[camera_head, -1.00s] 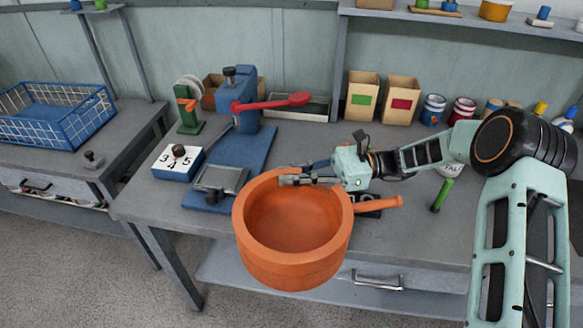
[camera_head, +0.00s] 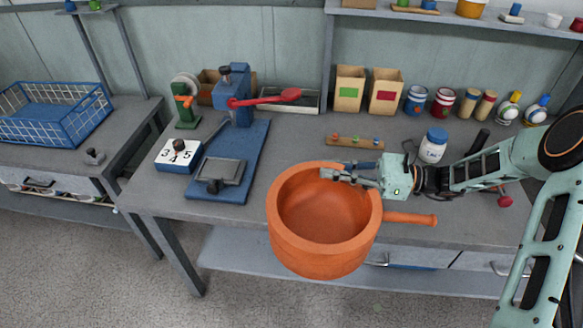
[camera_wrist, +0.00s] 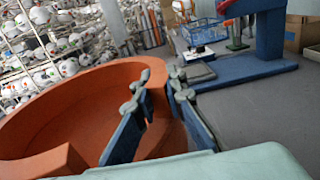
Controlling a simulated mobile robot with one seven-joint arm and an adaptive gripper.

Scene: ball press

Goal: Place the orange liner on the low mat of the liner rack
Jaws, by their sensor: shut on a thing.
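The orange liner (camera_head: 322,258) is a deep round pan with a stub handle pointing right. In the head view it hangs over the front edge of the workbench, open side up. My gripper (camera_head: 340,172) is shut on its back rim. In the wrist view, the liner (camera_wrist: 50,118) fills the left, with one finger inside the wall and one outside; the fingers of my gripper (camera_wrist: 158,95) straddle the rim. I cannot make out the liner rack or its low mat in either view.
A blue press (camera_head: 236,100) with a red lever stands on the workbench (camera_head: 285,145), left of the liner. A number block (camera_head: 178,156) sits beside it. A blue-lidded jar (camera_head: 433,147) stands near my arm. A wire basket (camera_head: 60,125) is far left. Floor is clear at lower left.

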